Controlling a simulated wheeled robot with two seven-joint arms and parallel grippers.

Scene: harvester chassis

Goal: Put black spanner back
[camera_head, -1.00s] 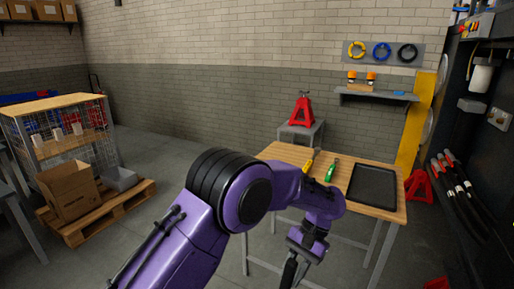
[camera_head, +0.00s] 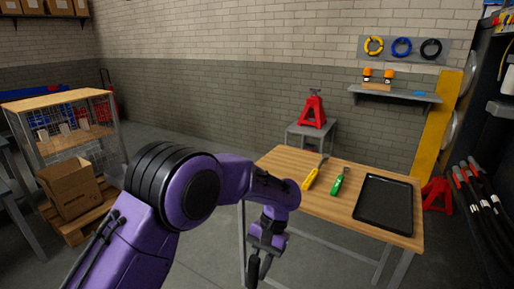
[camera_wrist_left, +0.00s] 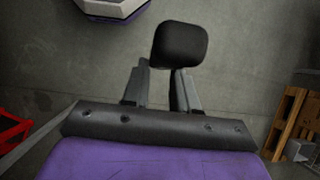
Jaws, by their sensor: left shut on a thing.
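My left gripper (camera_head: 265,242) hangs in front of the wooden table's left side, below the level of its top. It is shut on a slim black thing, the black spanner (camera_head: 254,267), which points downward. In the left wrist view, the spanner's black rounded end (camera_wrist_left: 180,45) sticks out between the two grey fingers (camera_wrist_left: 160,82); the rest of it is mostly hidden. A black tray (camera_head: 385,203) lies on the right part of the table (camera_head: 285,163). My right gripper is not in view.
A yellow-handled tool (camera_head: 310,180) and a green-handled tool (camera_head: 340,182) lie left of the tray. A red jack stand (camera_head: 312,108) stands on a grey stool behind. A cardboard box (camera_head: 72,190) sits on a pallet at left. Floor between pallet and table is clear.

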